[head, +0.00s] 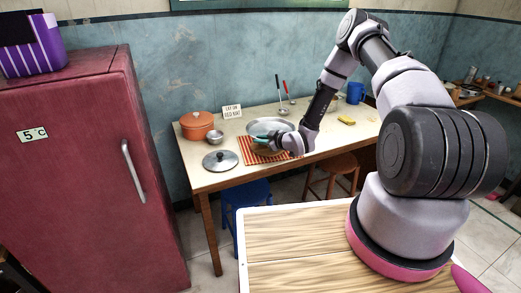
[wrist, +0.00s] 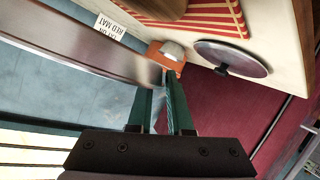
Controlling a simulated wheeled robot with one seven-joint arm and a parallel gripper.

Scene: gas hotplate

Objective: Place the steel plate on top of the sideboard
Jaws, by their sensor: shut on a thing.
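The steel plate (head: 268,126) is a round, shiny, shallow dish over the long cream-topped table, beside the red striped mat (head: 262,156). My gripper (head: 262,140) is shut on its near rim. In the wrist view the green fingers (wrist: 162,108) close around the edge of the plate (wrist: 85,45), which spans the left as a grey-brown band. Whether the plate touches the tabletop is hard to tell. No piece is clearly marked as the sideboard; brown wooden furniture (head: 468,97) with small items stands at the far right.
On the table (head: 200,181) are an orange pot (head: 197,125), small steel bowl (head: 214,137), lid (head: 220,160), sign (head: 232,112), ladles (head: 284,98), yellow sponge (head: 346,120) and blue mug (head: 355,92). A red fridge (head: 80,170) stands left; blue (head: 255,195) and wooden (head: 335,170) stools stand below.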

